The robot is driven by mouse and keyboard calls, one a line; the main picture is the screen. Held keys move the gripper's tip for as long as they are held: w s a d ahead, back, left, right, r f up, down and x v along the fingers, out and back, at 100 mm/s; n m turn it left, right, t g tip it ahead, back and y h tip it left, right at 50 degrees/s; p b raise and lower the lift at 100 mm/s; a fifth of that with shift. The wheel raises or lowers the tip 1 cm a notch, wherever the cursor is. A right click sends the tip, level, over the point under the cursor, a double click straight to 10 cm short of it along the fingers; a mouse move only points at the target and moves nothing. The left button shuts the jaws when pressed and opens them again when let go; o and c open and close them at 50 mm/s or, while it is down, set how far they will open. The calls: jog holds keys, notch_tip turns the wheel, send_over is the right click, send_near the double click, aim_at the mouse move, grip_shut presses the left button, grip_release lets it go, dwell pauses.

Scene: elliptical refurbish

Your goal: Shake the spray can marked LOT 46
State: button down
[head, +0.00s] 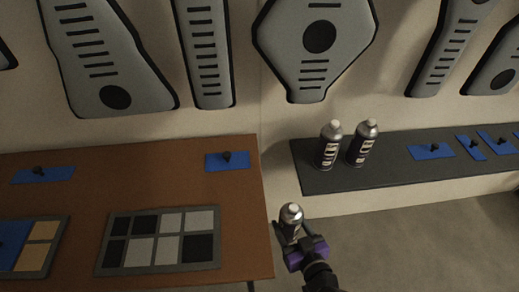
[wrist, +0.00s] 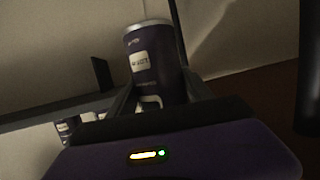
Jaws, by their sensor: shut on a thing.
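My gripper (head: 297,238) is shut on a dark spray can (head: 290,216) with a silver top and white cap. It holds the can off the right edge of the brown table, over open floor, cap up and slightly tilted in the head view. In the wrist view the held can (wrist: 152,62) fills the middle between the fingers, its silver-rimmed end at the picture's top. A small white label shows on it, but its lot number is too blurred to read. Two similar spray cans, one (head: 328,147) left and one (head: 362,145) right, stand upright on the grey shelf.
The brown table (head: 130,185) at left bears a tray of dark and light squares (head: 103,268) and blue pads with black knobs. The grey shelf (head: 390,172) along the wall holds more blue pads. Grey panels (head: 290,40) hang on the wall. Floor at lower right is clear.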

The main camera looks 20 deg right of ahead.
aim_at(296, 220)
dwell(0.4)
jog(key=shift+d+r, duration=0.1)
jog(key=shift+r, duration=3.6)
jog(key=f, duration=0.6)
jog(key=shift+a+f, duration=0.25)
jog(key=shift+f, duration=0.15)
jog(key=shift+d+f, duration=0.15)
jog(key=shift+f, duration=0.15)
notch_tip(296, 220, up, 7)
jog(key=shift+d+f, duration=0.15)
jog(key=shift+f, duration=0.05)
jog(key=shift+r, duration=0.25)
jog(key=f, duration=0.6)
jog(key=shift+w+a+f, duration=0.1)
jog(key=shift+a+f, duration=0.2)
jog(key=shift+f, duration=0.1)
jog(key=shift+d+f, duration=0.1)
jog(key=shift+d, duration=0.1)
